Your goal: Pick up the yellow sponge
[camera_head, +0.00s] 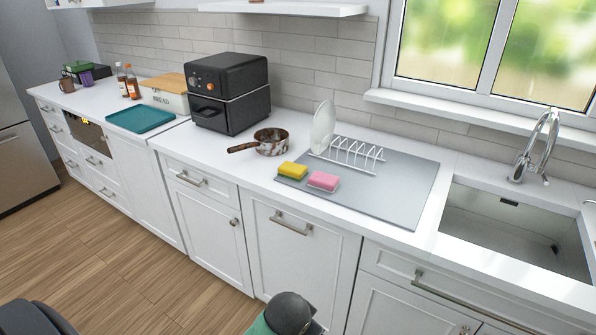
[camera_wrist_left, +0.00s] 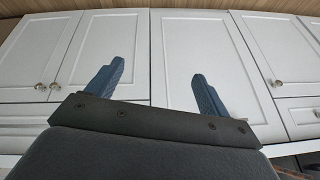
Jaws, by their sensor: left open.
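The yellow sponge (camera_head: 293,170) lies on the front left part of the grey drain mat (camera_head: 399,196) on the counter, in the head view. A pink sponge (camera_head: 323,181) in a small white holder lies just to its right, close beside it. In the left wrist view my left gripper (camera_wrist_left: 155,85) is open and empty, its two blue fingers well apart in front of white cabinet doors. No sponge shows in that view. In the head view no gripper fingers can be made out; only parts of my own body show at the bottom edge. My right gripper is not in view.
A white dish rack (camera_head: 352,155) with an upright plate (camera_head: 323,127) stands behind the sponges. A brown pan (camera_head: 270,143) is to their left, with a black air fryer (camera_head: 228,92) behind it. The sink (camera_head: 512,232) opens at right. The counter front edge is clear.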

